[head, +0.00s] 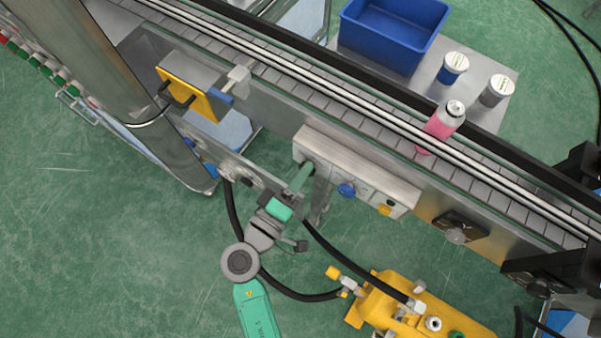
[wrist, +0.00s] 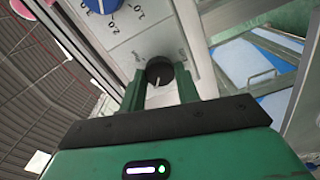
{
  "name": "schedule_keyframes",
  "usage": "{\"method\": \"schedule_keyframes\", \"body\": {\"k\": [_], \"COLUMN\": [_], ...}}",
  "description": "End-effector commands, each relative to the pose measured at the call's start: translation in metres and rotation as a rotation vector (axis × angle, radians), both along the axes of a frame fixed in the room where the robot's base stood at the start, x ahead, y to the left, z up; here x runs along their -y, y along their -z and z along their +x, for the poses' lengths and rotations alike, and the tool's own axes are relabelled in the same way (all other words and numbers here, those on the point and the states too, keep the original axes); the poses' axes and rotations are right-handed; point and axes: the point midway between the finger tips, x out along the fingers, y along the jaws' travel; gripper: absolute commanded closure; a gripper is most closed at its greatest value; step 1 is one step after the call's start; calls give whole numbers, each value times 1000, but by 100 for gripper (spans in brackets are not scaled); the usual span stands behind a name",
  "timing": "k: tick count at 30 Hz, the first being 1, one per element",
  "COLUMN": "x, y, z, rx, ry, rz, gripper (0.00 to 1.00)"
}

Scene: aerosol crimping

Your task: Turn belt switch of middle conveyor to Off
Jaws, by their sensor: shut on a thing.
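The control box (head: 325,160) is a pale metal panel on the near side of the conveyor (head: 370,115). In the wrist view a round black knob (wrist: 160,72) with a white pointer line sits on the panel. The green fingers of my gripper (head: 304,174) reach the left end of the box. In the wrist view my gripper (wrist: 160,88) is shut on the black knob, one finger on each side. Which label the pointer faces cannot be read. The fingers largely hide the knob in the head view.
A blue knob (head: 346,189) and a yellow knob (head: 384,210) are farther right on the box. A pink bottle (head: 440,125) is on the belt. A yellow machine (head: 400,305) with black hoses stands below. A blue bin (head: 390,35) is behind the conveyor.

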Motion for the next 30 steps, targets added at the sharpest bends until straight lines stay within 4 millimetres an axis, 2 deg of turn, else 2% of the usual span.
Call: {"method": "schedule_keyframes", "body": {"k": [1,3,4,13,24,30], "x": [0,0,0,-2,-37,-42], "y": [-1,-1,-1,0,-1,-1], "z": [0,0,0,-4,-59,-67], "rx": [1,1,1,-1,-1,2], "ry": [-1,-1,-1,-1,-2,-1], "rz": [-1,-1,-1,0,-1,0], "gripper": [62,48,46,46,46,46]}}
